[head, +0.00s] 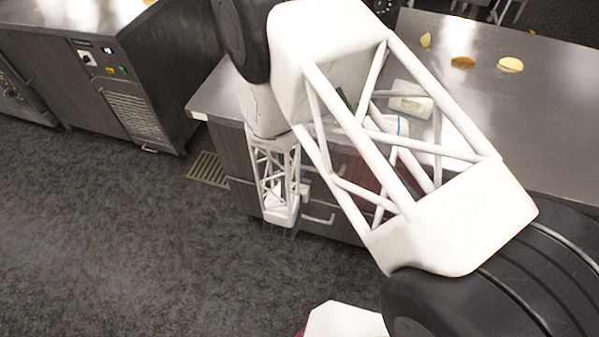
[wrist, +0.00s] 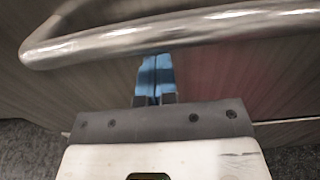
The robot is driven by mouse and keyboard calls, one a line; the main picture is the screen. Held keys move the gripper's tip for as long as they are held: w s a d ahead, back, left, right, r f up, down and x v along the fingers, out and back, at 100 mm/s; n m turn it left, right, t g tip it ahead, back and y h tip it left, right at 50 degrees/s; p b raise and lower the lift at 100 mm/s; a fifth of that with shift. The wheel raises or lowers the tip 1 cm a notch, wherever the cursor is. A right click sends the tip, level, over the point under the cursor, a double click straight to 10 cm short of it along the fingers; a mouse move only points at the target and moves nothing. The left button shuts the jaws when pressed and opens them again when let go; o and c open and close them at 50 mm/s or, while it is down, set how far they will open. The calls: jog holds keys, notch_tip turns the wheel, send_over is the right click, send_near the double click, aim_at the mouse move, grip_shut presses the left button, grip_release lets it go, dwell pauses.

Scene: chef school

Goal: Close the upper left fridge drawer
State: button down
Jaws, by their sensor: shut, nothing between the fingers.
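A drawer handle (wrist: 200,27), a thick shiny metal bar with a bent left end, crosses the top of the wrist view in front of a dark wood-grain drawer front (wrist: 225,82). My gripper (wrist: 155,66) has its two blue fingers shut together with nothing between them. Their tips meet the bar's lower edge in the picture; I cannot tell whether they touch it or the front. In the head view, my arm hides much of the steel-topped drawer unit (head: 240,170). A lower handle (head: 318,219) shows there. How far the upper left drawer stands out is hidden.
Another dark cabinet (head: 120,85) stands at the left. The dark carpet (head: 120,240) is clear at left, with a floor grate (head: 207,169) near the unit.

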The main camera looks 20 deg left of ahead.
jog(key=shift+w, duration=0.3)
jog(key=s, duration=1.4)
jog(key=shift+s, duration=0.3)
dwell(0.3)
dwell(0.4)
jog(key=w+d+r+m+g+h, duration=0.4)
jog(key=d+r+m+g+h, duration=0.2)
jog(key=d+r+m, duration=0.45)
jog(key=w+d+r+m+g+h, duration=0.4)
jog(key=d+r+m+g+h, duration=0.3)
jog(key=d+r, duration=0.55)
jog(key=s+d+r+m+g+y, duration=0.1)
jog(key=s+d+r+m+y, duration=0.5)
jog(key=r+m, duration=0.3)
jog(key=s+d+r+m+g+y, duration=0.1)
jog(key=s+d+r+m+y, duration=0.6)
jog(key=r+m, duration=0.3)
jog(key=shift+s+r, duration=0.85)
jog(key=shift+r, duration=0.1)
